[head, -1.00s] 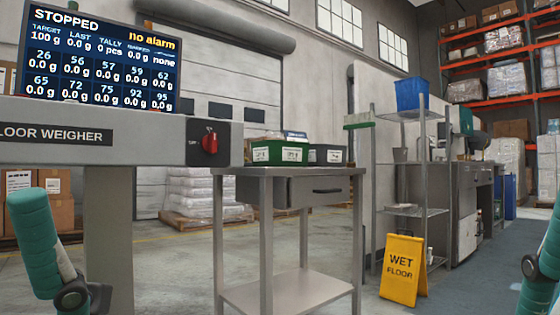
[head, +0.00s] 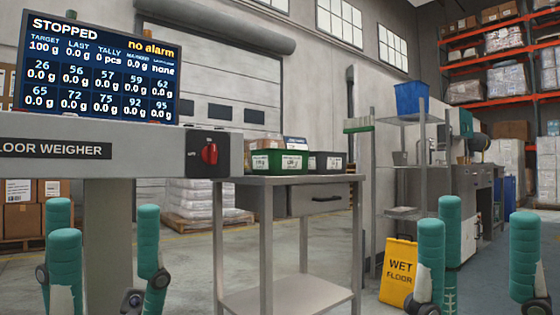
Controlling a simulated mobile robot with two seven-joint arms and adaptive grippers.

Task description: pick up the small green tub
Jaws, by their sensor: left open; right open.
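A small green tub (head: 274,161) with a white label on its front stands on top of the steel table (head: 335,179), near the table's left end. Low packs show above its rim. My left gripper (head: 105,212) is open and empty at the lower left, in front of the weigher's post and apart from the tub. My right gripper (head: 478,222) is open and empty at the lower right, also well apart from the tub. Both grippers' teal fingers point up.
A yellow wet floor sign (head: 397,270) stands at the right, partly behind my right gripper. A steel rack (head: 424,150) bears a blue bin (head: 411,98).

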